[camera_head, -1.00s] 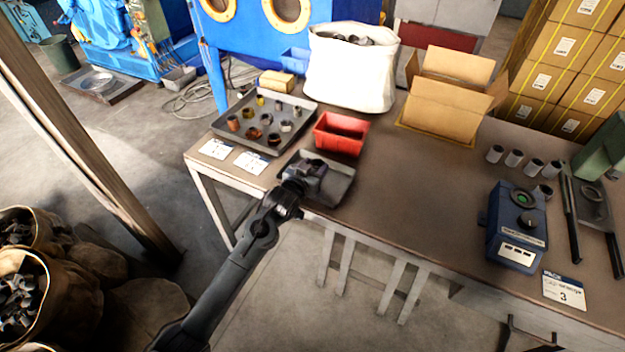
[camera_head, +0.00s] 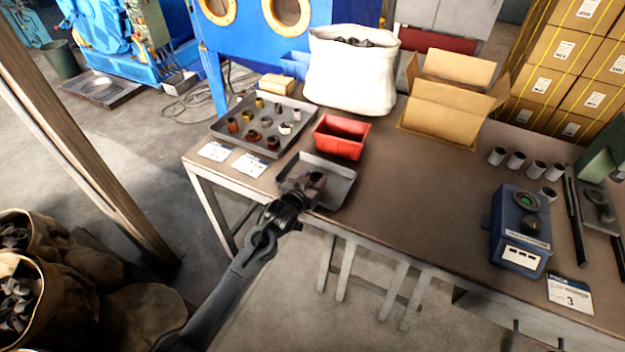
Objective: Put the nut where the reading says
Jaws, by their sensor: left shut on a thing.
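My left gripper (camera_head: 312,182) is over the small grey tray (camera_head: 340,170) at the table's front edge. It is shut on a small dark thing, likely the nut, which the fingers mostly hide. A larger grey tray (camera_head: 222,131) at the back left holds several nuts and fittings in brown, dark and silver tones. A blue gauge box (camera_head: 517,255) with a round green dial stands at the right; its reading is too small to make out. A card (camera_head: 571,294) beside it shows a 3. My right gripper is not in view.
A red bin (camera_head: 340,137) stands behind the small tray. A white sack (camera_head: 350,80) and an open cardboard box (camera_head: 442,112) stand at the back. Two white cards (camera_head: 250,164) lie at the left edge. Several grey cylinders (camera_head: 516,161) stand at the right. The table's middle is clear.

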